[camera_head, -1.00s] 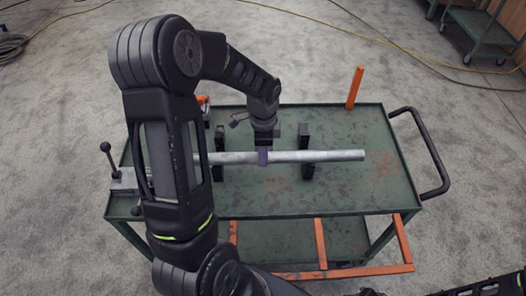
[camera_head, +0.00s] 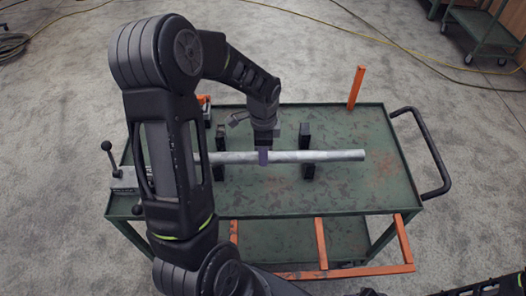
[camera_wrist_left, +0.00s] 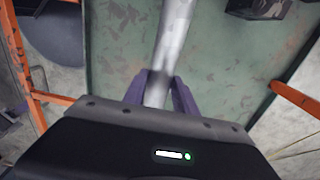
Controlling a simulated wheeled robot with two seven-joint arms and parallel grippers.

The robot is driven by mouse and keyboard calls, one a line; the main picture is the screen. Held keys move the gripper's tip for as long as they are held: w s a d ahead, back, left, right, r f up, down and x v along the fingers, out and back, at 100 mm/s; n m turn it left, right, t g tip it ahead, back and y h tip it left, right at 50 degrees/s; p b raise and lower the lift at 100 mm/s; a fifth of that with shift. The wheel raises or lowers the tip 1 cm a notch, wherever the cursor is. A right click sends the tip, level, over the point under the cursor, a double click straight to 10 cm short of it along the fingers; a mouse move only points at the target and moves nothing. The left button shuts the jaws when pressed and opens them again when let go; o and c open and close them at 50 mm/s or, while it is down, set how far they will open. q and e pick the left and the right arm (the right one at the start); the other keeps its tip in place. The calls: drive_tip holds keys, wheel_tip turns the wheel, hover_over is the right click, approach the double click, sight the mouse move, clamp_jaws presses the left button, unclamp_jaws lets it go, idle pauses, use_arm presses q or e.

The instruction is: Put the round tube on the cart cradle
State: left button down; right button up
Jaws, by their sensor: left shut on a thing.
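The round tube (camera_head: 335,155) is a long grey metal pipe lying left to right over the green cart top. It crosses the cart cradle, two dark upright supports, the right one (camera_head: 307,165) and the left one (camera_head: 220,142). My left gripper (camera_head: 263,156) is shut on the tube between the two supports. In the left wrist view the purple fingers (camera_wrist_left: 160,92) stand on both sides of the tube (camera_wrist_left: 172,40). Whether the tube rests fully in the supports is hard to tell. My left arm hides the tube's left part. My right gripper is not clearly visible.
The green cart (camera_head: 350,190) has an orange post (camera_head: 356,87) at its back and a black handle (camera_head: 430,155) on the right. A vise-like clamp (camera_head: 122,178) sits at its left edge. Orange bars (camera_head: 321,243) stand at the front. The right part of the top is clear.

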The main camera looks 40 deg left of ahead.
use_arm(q)
drive_tip(key=shift+f+b, duration=0.4)
drive_tip(key=shift+f, duration=0.1)
drive_tip(key=c, duration=0.9)
unclamp_jaws()
drive_tip(key=shift+r, duration=3.95)
